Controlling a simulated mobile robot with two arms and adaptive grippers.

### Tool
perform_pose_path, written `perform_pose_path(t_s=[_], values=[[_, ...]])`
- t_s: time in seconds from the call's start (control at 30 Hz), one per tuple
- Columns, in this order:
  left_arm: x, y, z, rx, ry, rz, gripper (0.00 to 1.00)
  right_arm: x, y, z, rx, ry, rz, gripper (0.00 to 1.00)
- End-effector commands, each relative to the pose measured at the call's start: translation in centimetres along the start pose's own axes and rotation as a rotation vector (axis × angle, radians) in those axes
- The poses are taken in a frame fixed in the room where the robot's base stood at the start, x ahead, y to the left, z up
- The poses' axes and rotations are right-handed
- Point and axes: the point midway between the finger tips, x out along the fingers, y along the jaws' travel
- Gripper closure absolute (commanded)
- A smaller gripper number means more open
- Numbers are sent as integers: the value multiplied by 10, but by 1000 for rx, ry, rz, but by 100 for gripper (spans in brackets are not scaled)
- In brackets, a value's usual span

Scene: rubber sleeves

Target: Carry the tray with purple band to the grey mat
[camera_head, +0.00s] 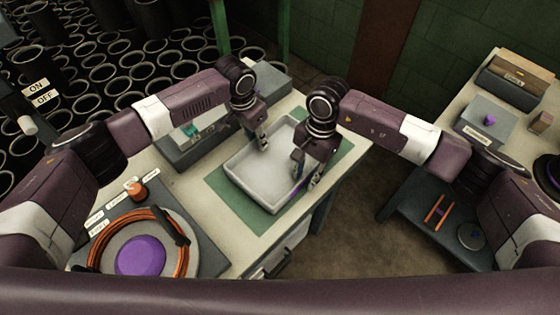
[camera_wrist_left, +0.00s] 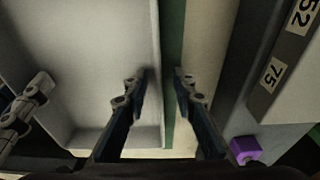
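The light grey tray (camera_head: 262,178) lies on a green mat (camera_head: 228,190) on the table. A bit of purple band (camera_head: 299,189) shows on its right side. My left gripper (camera_head: 262,141) is at the tray's far side; in the left wrist view its open fingers (camera_wrist_left: 161,80) stand either side of the tray wall, with no visible grip. My right gripper (camera_head: 307,173) is at the right side, its fingers apart, one inside the tray and one outside. The tray looks empty. I cannot tell for sure which surface is the grey mat.
A dark grey flat sheet (camera_head: 207,251) at the front left bears a plate with a purple disc (camera_head: 140,257) and an orange cable coil. A grey box (camera_head: 184,153) stands left of the tray. A second table (camera_head: 453,103) with boxes stands at the right, across a floor gap.

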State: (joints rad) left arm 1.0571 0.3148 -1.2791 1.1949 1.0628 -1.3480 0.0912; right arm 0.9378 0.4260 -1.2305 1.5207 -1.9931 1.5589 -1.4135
Motion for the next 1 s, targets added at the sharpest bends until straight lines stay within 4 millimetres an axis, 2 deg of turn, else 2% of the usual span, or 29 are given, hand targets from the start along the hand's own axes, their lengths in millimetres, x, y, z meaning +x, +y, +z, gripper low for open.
perform_pose_path(t_s=[0.17,0.37,1.0], values=[[0,0,0,0,0,0,78,0,0,0,0,0,0,78],[0,0,0,0,0,0,100,0,0,0,0,0,0,100],[-5,0,-1,0,1,0,100,-5,0,0,0,1,-1,100]])
